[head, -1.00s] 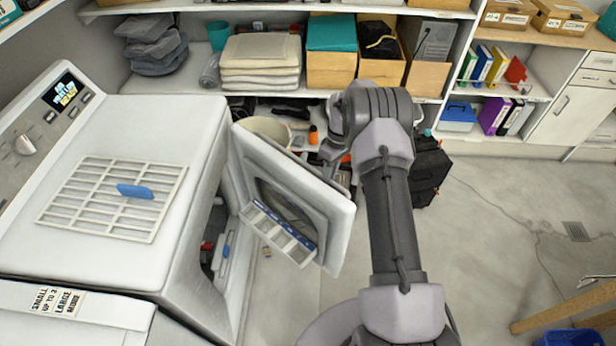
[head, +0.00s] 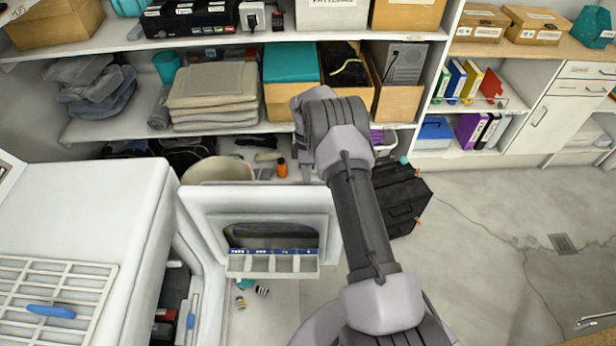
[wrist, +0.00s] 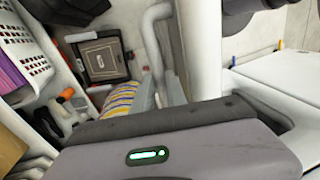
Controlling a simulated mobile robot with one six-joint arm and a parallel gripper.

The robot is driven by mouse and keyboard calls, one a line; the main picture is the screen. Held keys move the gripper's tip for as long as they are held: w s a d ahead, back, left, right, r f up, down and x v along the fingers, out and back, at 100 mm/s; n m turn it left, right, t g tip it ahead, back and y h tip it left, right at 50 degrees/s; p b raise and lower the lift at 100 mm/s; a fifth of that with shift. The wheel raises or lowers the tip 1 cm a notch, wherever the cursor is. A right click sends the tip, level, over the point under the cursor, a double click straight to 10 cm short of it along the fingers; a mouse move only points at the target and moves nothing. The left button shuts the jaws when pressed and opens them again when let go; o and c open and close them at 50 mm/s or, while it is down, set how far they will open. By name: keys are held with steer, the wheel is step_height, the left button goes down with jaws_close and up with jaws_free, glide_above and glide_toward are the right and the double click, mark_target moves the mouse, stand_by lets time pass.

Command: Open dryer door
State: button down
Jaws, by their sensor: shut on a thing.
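The white dryer (head: 90,215) stands at the left in the head view. Its door (head: 204,205) stands wide open, swung out to the right, with its inner face and dark window towards me. The dryer opening shows as a dark gap left of the door. My gripper (head: 303,162) is at the far side of the door's upper right edge, partly hidden by my own wrist. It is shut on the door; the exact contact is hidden. The wrist view shows the gripper's grey body with a green light, not a clear grasp.
A black case (head: 402,200) stands on the floor right of my arm. A vent grille (head: 50,300) with a blue piece lies on the dryer top. The floor at right is mostly clear.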

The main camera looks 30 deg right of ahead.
steer(key=shift+w, duration=0.2)
steer(key=c, duration=1.3)
jaws_free()
steer(key=shift+a, duration=0.15)
steer(key=shift+c, duration=0.2)
steer(key=w+d+r+p, duration=0.1)
steer(key=w+r+p, duration=0.2)
steer(key=r, duration=1.4)
steer(key=shift+d+p, duration=0.35)
steer(key=shift+p, duration=0.5)
